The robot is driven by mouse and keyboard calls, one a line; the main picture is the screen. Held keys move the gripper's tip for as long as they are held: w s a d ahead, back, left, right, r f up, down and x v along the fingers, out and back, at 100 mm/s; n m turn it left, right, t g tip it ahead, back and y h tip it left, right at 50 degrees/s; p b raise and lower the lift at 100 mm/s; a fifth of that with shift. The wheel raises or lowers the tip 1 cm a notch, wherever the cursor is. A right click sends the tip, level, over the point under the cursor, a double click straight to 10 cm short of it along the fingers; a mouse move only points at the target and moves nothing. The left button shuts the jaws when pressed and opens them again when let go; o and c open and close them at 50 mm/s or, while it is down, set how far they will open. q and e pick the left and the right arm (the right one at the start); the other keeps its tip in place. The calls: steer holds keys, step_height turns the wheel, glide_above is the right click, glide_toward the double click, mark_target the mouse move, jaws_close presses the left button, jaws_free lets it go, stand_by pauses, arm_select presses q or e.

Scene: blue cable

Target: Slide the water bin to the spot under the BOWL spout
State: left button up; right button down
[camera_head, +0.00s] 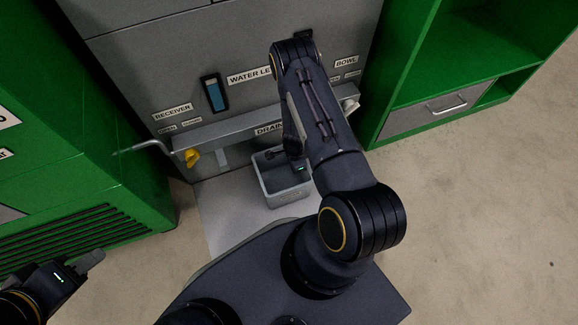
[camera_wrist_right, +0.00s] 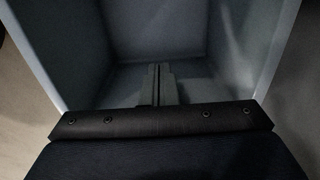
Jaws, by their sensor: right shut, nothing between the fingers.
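The grey water bin (camera_head: 288,198) stands on the pale floor plate below the DRAIN label (camera_head: 267,129), left of the BOWL label (camera_head: 346,62). A pale fitting (camera_head: 349,104) shows under the BOWL label, partly behind my right arm. In the right wrist view the fingers (camera_wrist_right: 158,83) are shut and empty, inside the bin's walls (camera_wrist_right: 62,50). Contact with a wall cannot be told. My left gripper (camera_head: 92,259) is at the lower left, far from the bin; its opening is unclear.
A yellow valve (camera_head: 192,158) and a bent metal pipe (camera_head: 145,147) are at the RECEIVER side. Green cabinets stand left (camera_head: 70,130) and right (camera_head: 400,90), the right one with a grey drawer (camera_head: 425,118). The floor at right (camera_head: 480,230) is clear.

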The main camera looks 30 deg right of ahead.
steer(key=shift+s+d, duration=0.2)
steer(key=shift+d, duration=0.65)
steer(key=d, duration=0.2)
steer(key=s+d+b, duration=0.1)
steer(key=shift+d, duration=0.35)
